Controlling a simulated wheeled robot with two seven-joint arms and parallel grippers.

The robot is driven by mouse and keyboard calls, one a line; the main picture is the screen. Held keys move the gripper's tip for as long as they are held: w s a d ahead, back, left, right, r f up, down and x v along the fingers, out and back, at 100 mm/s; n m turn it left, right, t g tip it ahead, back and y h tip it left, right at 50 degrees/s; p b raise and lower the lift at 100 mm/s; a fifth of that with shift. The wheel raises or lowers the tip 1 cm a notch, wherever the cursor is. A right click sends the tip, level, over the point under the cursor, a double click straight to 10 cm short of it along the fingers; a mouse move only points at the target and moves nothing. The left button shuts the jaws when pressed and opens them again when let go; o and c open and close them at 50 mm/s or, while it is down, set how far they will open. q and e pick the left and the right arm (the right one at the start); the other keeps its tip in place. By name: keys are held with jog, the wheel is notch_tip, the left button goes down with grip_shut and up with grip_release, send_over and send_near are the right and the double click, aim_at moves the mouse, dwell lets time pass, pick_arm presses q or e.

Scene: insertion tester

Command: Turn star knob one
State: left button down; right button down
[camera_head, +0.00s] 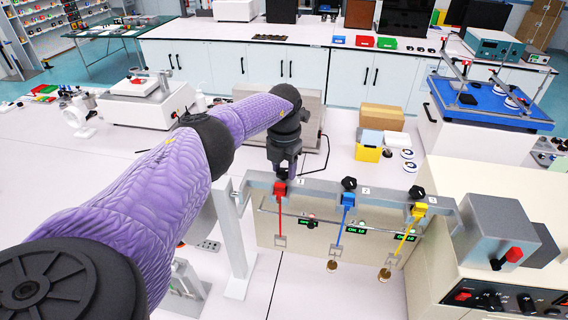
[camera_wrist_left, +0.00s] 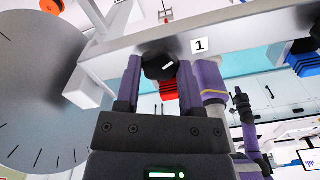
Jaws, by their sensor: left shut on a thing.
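Star knob one is the black knob (camera_wrist_left: 159,66) under the label "1" on the grey crossbar (camera_wrist_left: 125,50). In the left wrist view it sits between the two purple fingers of my left gripper (camera_wrist_left: 157,75), which is shut on it. In the head view my left gripper (camera_head: 282,172) comes down from above onto the knob's place and hides most of it. A red clamp (camera_head: 279,190) hangs just below. Star knob two (camera_head: 349,183) and a third black knob (camera_head: 417,192) stand further right on the crossbar.
A blue clamp (camera_head: 347,199) and a yellow clamp (camera_head: 419,210) hang along the crossbar. A cardboard box (camera_head: 382,116) and a yellow bin (camera_head: 368,153) lie behind.

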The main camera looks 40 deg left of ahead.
aim_at(284, 170)
pick_arm(q)
jog(key=n, duration=0.2)
jog(key=n+p, duration=0.1)
jog(key=n, duration=0.2)
jog(key=shift+r+n, duration=0.2)
jog(key=shift+n, duration=0.1)
jog(key=n+p, duration=0.1)
jog(key=n, duration=0.4)
jog(key=shift+p, duration=0.4)
jog(key=shift+f+n, duration=0.1)
jog(key=shift+n, duration=0.2)
jog(key=shift+c, duration=2.4)
grip_release()
jog(key=shift+a, duration=0.1)
notch_tip(284, 170, up, 3)
jog(key=shift+r+p, duration=0.1)
jog(key=shift+p, duration=0.75)
notch_tip(284, 170, up, 7)
jog(key=b, duration=0.1)
